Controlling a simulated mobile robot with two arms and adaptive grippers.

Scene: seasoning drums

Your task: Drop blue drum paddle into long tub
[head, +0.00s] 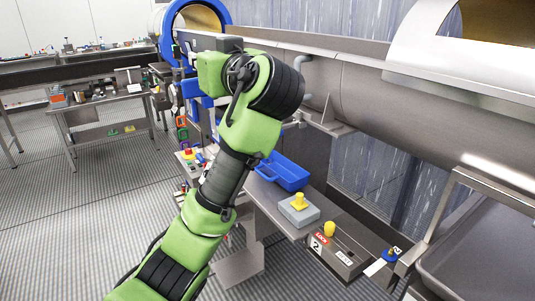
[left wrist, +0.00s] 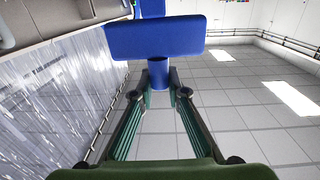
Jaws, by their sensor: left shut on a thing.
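In the left wrist view the blue drum paddle (left wrist: 155,38) has a wide flat crosspiece on a round blue stem. My left gripper (left wrist: 159,95) is shut on the stem, and the crosspiece sticks out past the fingertips. In the head view my green left arm reaches up across the middle, in front of the drum line. Its gripper is hidden behind the arm there, and I cannot pick out the held paddle for sure. A blue tub (head: 285,175) sits on the bench right of my arm; whether it is the long tub I cannot tell. My right gripper is not in view.
A grey block with a yellow knob (head: 299,208) and a lockout box (head: 338,257) stand in front of the blue tub. A large metal drum (head: 390,105) runs along the back. A steel trough (head: 490,260) is at right. Floor at left is open.

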